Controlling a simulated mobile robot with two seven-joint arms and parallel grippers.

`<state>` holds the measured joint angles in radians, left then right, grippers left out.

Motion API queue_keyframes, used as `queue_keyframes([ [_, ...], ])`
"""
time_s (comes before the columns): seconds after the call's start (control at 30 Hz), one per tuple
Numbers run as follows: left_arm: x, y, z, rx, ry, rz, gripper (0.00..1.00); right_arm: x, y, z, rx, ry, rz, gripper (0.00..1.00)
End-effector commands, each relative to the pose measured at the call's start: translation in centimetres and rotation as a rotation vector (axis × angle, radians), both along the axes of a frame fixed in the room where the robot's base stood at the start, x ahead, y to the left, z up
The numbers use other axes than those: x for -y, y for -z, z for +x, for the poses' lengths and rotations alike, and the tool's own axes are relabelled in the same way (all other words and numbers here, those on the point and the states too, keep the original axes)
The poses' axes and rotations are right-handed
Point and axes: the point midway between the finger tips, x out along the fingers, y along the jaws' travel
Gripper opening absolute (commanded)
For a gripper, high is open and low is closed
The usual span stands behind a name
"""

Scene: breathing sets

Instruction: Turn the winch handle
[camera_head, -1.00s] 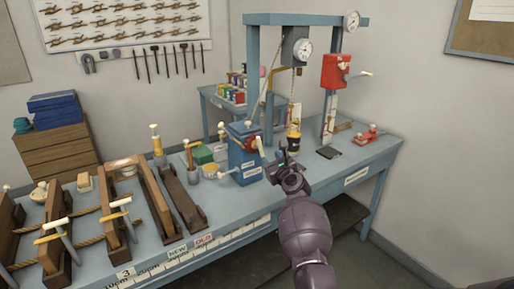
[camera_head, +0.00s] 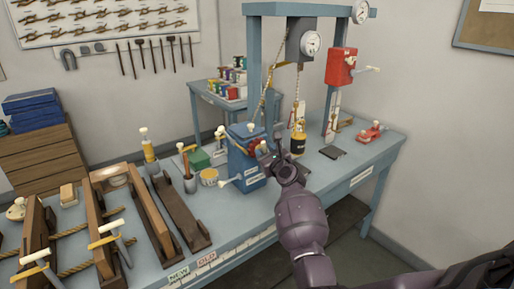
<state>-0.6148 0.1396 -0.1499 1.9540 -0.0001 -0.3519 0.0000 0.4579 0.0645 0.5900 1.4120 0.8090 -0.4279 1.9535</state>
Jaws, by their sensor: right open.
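A blue box-shaped winch (camera_head: 240,167) stands on the bench, with a rope running up from it to the blue gantry. A red part (camera_head: 255,145) shows on its right side, partly hidden by my gripper. A lever with a white knob (camera_head: 222,184) sticks out at its lower left; I cannot tell which of these is the winch handle. My right gripper (camera_head: 273,155) is open in front of the winch's right side. Whether it touches the red part is unclear. My left gripper is not in view.
A black and yellow weight (camera_head: 298,145) hangs on a rope just right of my gripper. A red box with a crank (camera_head: 341,66) is on the gantry post. A red device (camera_head: 369,133) and a dark plate (camera_head: 333,152) lie right. Wooden frames (camera_head: 95,217) fill the left.

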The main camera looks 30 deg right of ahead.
Motion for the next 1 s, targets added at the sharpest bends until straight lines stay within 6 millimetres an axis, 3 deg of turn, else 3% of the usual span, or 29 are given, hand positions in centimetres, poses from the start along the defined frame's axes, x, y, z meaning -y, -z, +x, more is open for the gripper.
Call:
queue_keyframes([
  [0.33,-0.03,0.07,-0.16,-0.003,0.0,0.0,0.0,0.15,0.0,-0.14,0.0,0.001,0.0,0.42],
  [0.63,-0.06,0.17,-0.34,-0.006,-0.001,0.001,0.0,0.18,-0.03,-0.13,0.0,0.002,-0.001,0.0],
  [1.0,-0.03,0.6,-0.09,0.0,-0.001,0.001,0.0,0.16,0.01,-0.13,0.006,0.002,-0.063,0.0],
])
